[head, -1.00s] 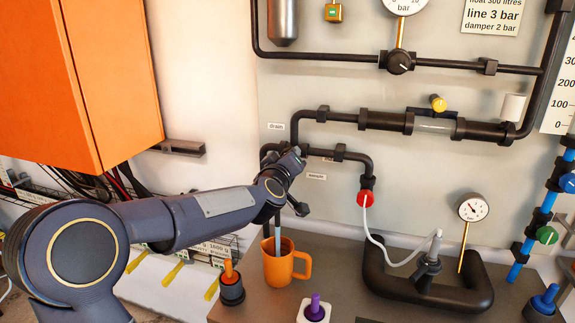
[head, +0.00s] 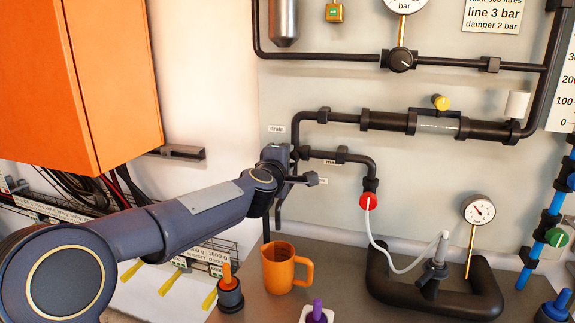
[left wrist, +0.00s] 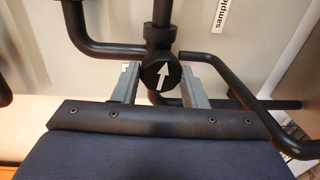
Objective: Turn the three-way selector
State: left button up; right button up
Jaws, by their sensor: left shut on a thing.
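The three-way selector (left wrist: 162,74) is a round black knob with a white arrow, where black pipes meet. In the left wrist view its arrow points up the picture. My left gripper (left wrist: 160,84) has its two grey fingers on either side of the knob and is shut on it. In the head view my left wrist (head: 276,160) is at the pipe junction below the "drain" label (head: 277,129) and hides the selector and fingers. A label reading "sample" (left wrist: 219,14) shows in the left wrist view. My right gripper is in neither view.
An orange mug (head: 278,268) stands on the bench below the junction. A red fitting (head: 369,201) with a white hose is to the right. A black pipe loop (head: 440,301) and a gauge (head: 479,210) stand further right. An orange cabinet (head: 75,80) hangs at upper left.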

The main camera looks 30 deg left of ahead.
pick_arm(q)
jog(key=shift+f+n, duration=0.1)
jog(key=shift+n, duration=0.5)
jog(key=o, duration=1)
jog(key=shift+c, duration=0.2)
jog(key=shift+s, duration=0.1)
jog(key=v, duration=0.7)
jog(key=shift+s, duration=0.3)
